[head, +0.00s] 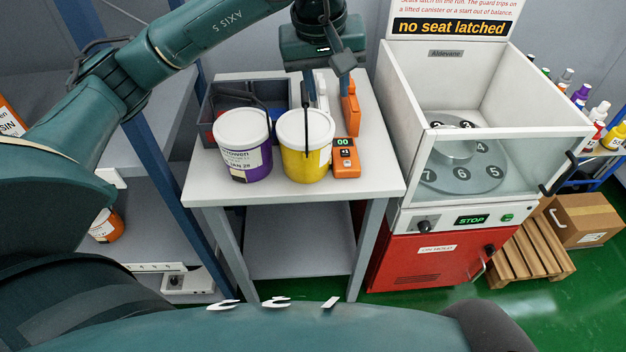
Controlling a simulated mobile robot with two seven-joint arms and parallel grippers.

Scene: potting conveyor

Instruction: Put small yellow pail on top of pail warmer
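The small yellow pail (294,165) stands upright on a pale table, with a white lid and a white label. A dark upright strip, which looks like its handle, rises in front of the lid. My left arm comes in from the left, and its gripper (336,66) is above the back of the table, behind and above the yellow pail. Its fingers are partly hidden, so I cannot tell its opening or whether it touches anything. My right gripper is not in view. I cannot identify a pail warmer in this view.
A purple pail (245,158) stands close left of the yellow one. A grey bin (206,118) is behind them. An orange counter (346,157) reading "00" is at right. A white and red machine (418,247) with a clear guard stands right of the table (213,193).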

